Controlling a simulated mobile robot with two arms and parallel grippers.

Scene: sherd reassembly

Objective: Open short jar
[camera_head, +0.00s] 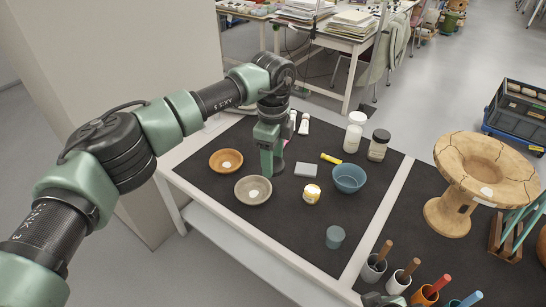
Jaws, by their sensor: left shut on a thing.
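My left gripper (272,168) points down at the back left part of the dark mat, behind the grey-brown bowl (253,190). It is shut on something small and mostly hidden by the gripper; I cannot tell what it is. A small jar with a yellow-orange label and pale lid (312,194) stands upright to the right, apart from the gripper. Farther back stand a white jar (352,139) and a jar with a black lid (378,146), both with lids on. I cannot tell for sure which is the short jar. My right gripper is not in view.
An orange-brown dish (226,161), a grey block (307,170), a yellow tube (331,158), a blue bowl (348,178) and a blue-grey cup (335,237) lie around on the mat. A cracked tan vessel (484,165) stands right. Mat is clear at front left.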

